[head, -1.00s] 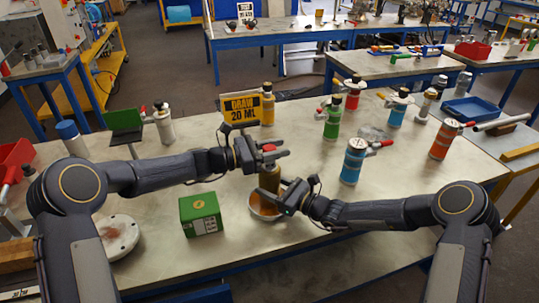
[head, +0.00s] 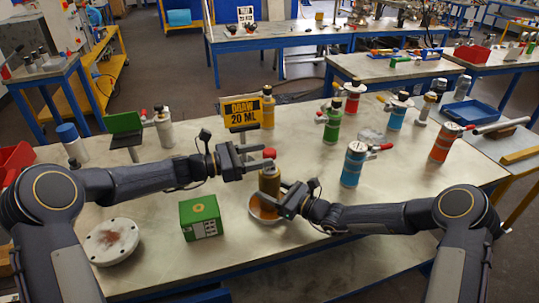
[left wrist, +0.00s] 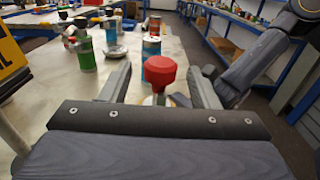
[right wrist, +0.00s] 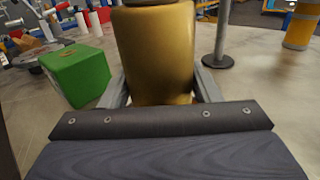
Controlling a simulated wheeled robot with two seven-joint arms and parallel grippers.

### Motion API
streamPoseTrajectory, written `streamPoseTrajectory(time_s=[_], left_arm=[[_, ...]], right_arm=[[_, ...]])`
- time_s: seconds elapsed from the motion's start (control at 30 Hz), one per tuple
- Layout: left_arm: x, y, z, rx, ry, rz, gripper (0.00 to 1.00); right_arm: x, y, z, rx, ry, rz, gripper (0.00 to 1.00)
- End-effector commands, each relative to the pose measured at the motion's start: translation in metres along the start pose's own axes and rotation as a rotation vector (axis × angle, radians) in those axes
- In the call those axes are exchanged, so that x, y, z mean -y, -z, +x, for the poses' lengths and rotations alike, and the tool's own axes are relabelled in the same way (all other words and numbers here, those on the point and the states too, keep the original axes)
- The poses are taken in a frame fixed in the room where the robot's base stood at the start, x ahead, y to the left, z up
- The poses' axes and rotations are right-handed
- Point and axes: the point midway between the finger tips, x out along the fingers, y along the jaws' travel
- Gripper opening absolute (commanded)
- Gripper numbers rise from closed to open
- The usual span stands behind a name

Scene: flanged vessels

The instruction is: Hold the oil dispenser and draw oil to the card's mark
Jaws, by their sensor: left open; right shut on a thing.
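My left gripper (head: 262,160) is open at the top of the dispenser. In the left wrist view the red knob (left wrist: 159,72) sits between the spread fingers, apart from both. The yellow card (head: 241,111) reading "DRAW 20 ML" stands behind on a stand.
A green box (head: 200,217) stands left of the dispenser, and a white flanged disc (head: 112,241) lies farther left. Behind are a green bottle (head: 332,122), a blue bottle (head: 353,164) and an orange bottle (head: 444,143). The front right of the table is clear.

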Motion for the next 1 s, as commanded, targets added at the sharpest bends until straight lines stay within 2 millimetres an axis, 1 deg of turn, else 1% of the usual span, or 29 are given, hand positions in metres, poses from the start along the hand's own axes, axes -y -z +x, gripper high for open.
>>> streamPoseTrajectory(time_s=[0.03,0.13,0.47,0.57,0.67,0.9,1.0], left_arm=[[0.000,0.000,-0.004,0.000,0.000,-0.001,0.55],[0.000,0.000,-0.009,0.000,0.000,-0.002,0.55],[0.000,0.000,-0.011,0.000,0.000,-0.001,0.55],[0.000,0.000,-0.017,-0.001,-0.001,-0.001,0.55],[-0.001,0.000,-0.031,-0.001,-0.003,0.000,0.55],[-0.001,0.001,-0.083,-0.003,-0.005,-0.001,0.55],[-0.001,0.001,-0.102,-0.001,-0.004,-0.002,0.55]], right_arm=[[0.000,0.000,0.000,-0.001,0.000,0.001,0.22],[0.000,0.000,0.000,-0.001,0.000,0.001,0.22],[0.000,0.000,0.000,0.000,-0.001,0.001,0.22],[0.000,0.000,0.000,0.000,0.000,0.001,0.22],[0.000,0.000,0.000,0.000,0.000,0.001,0.22],[0.000,0.000,0.000,0.000,-0.001,0.001,0.22],[0.000,0.000,0.000,0.000,-0.001,0.001,0.22]])
